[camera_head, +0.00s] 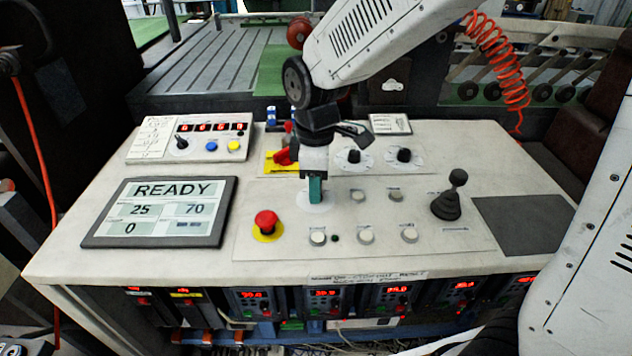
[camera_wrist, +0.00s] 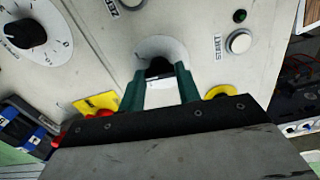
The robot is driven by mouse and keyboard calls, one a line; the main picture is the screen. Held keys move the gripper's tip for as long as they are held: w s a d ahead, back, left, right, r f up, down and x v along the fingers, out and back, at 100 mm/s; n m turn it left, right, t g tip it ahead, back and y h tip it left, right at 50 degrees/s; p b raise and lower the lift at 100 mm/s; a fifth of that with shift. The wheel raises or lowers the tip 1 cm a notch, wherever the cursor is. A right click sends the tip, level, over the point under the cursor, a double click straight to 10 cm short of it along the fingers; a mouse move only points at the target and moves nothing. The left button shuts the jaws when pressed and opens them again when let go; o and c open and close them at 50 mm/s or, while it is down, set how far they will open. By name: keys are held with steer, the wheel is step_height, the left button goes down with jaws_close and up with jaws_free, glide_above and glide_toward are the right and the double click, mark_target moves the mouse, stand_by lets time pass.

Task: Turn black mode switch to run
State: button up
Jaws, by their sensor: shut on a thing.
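The black mode switch (camera_wrist: 160,67) shows in the wrist view as a dark knob on a round pale dial plate (camera_wrist: 163,46). My gripper (camera_wrist: 160,86) is shut on it, with one green-padded finger on each side. In the head view my gripper (camera_head: 315,192) points straight down onto the panel, and the round plate (camera_head: 316,207) shows around the fingertips. The knob itself is hidden by the fingers there. The switch's pointer direction and its position labels cannot be read in either view.
A red mushroom button (camera_head: 266,221) on yellow stands front left of my gripper. A red switch (camera_head: 283,156) on yellow is just behind left. Two black dial knobs (camera_head: 354,156) (camera_head: 404,155) sit behind right. A joystick (camera_head: 447,201) stands right. The screen (camera_head: 160,211) reads READY.

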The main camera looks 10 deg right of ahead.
steer(key=m, duration=0.4)
steer(key=shift+m, duration=1.9)
steer(key=o, duration=1)
step_height(320, 180, up, 8)
steer(key=shift+f, duration=0.1)
steer(key=shift+s, duration=0.1)
